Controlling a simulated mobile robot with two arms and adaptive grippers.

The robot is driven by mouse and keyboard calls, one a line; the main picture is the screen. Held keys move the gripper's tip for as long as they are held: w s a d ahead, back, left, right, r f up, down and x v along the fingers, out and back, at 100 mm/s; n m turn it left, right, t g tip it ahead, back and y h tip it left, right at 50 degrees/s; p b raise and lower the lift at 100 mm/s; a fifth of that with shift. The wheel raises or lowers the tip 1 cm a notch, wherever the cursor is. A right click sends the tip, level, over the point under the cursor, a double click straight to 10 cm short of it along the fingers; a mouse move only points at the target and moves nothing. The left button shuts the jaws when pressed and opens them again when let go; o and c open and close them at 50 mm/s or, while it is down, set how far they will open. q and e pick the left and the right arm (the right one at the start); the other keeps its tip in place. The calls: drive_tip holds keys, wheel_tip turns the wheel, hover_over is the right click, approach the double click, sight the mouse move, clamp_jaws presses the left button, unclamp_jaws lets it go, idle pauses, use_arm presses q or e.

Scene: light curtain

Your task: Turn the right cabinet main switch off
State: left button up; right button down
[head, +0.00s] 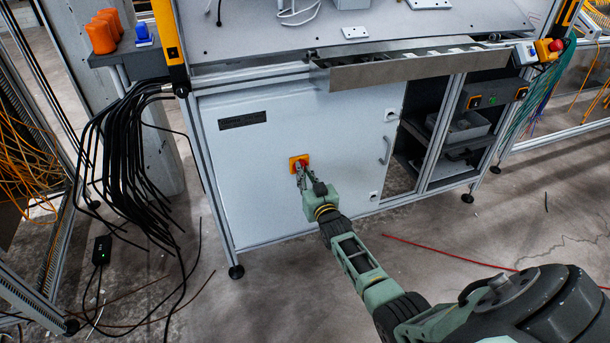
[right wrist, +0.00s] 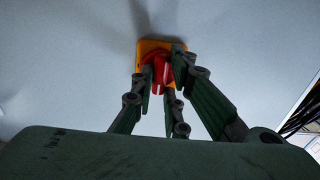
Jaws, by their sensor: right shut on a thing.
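The main switch is a red rotary knob (right wrist: 159,74) on a yellow plate (head: 294,160). It sits on the white cabinet door (head: 250,185) under the workbench. My right gripper (head: 300,171) is at the switch, and in the right wrist view its fingers (right wrist: 160,90) are closed around the red knob. The knob's handle points roughly downward in the right wrist view. In the head view the fingers cover much of the knob. My left gripper is not in view.
The cabinet has a dark label (head: 242,121) and a handle (head: 385,150). Black cables (head: 125,140) hang left of it. Open shelves (head: 460,130) stand to the right. A red cable (head: 440,252) lies on the floor. A red emergency button (head: 556,45) sits at upper right.

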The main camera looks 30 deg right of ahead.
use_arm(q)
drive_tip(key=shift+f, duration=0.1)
use_arm(e)
drive_tip(key=c, duration=1.8)
unclamp_jaws()
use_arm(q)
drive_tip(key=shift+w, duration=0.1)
use_arm(e)
drive_tip(key=shift+o, duration=0.3)
drive_tip(key=v, duration=1.2)
drive_tip(key=shift+f, duration=0.1)
